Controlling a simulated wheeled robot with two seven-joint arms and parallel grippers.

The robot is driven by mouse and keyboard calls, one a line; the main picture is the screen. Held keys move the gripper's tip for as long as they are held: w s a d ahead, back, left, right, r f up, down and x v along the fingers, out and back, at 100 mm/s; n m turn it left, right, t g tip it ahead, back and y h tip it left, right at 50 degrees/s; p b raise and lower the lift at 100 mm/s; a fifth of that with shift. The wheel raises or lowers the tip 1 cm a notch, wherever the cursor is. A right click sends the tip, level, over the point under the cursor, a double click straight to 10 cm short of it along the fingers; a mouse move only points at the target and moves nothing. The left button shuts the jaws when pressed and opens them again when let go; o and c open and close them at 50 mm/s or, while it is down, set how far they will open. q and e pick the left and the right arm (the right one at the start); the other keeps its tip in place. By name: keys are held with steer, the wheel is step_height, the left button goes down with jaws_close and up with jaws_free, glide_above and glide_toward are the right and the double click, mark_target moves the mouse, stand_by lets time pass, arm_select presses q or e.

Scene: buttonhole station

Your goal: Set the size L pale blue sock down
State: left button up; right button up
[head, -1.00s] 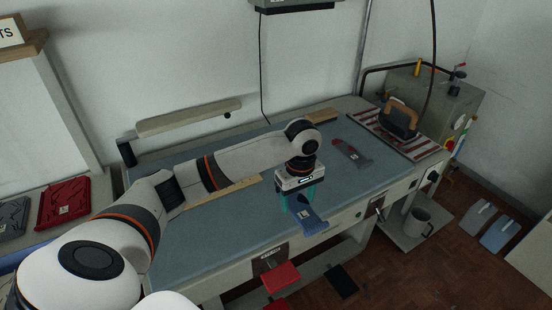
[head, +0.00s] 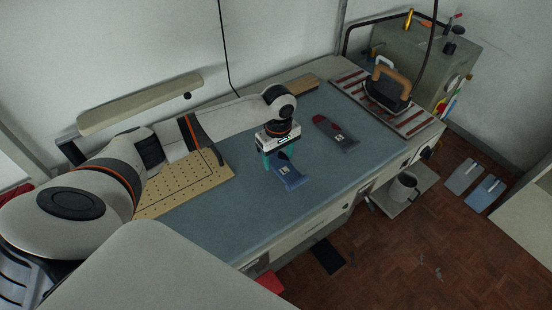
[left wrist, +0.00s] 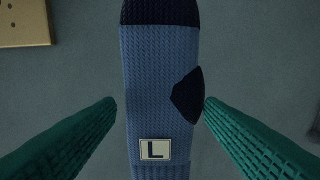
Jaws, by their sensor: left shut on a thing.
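The size L blue sock (head: 290,177) has a dark navy toe and heel and a white L label. It also shows in the left wrist view (left wrist: 157,70), lengthwise between the two green fingers. My left gripper (head: 275,160) points down over the blue-grey work mat (head: 240,215) and is shut on this sock. In the left wrist view the fingertips (left wrist: 161,104) lie at either side of the sock, near its heel. I cannot tell whether the sock touches the mat. My right gripper is not in view.
A grey sock with a red toe (head: 336,134) lies to the right on the mat. An iron (head: 388,92) stands on a striped board at the back right. A perforated board (head: 185,187) lies at the left. The front middle of the mat is clear.

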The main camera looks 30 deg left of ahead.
mark_target(279, 161)
arm_select(q)
step_height(279, 161, down, 4)
steer(key=shift+w+r, duration=0.15)
steer(key=shift+r, duration=0.1)
steer(key=shift+f, duration=0.1)
steer(key=o, duration=0.9)
steer(key=shift+o, duration=0.2)
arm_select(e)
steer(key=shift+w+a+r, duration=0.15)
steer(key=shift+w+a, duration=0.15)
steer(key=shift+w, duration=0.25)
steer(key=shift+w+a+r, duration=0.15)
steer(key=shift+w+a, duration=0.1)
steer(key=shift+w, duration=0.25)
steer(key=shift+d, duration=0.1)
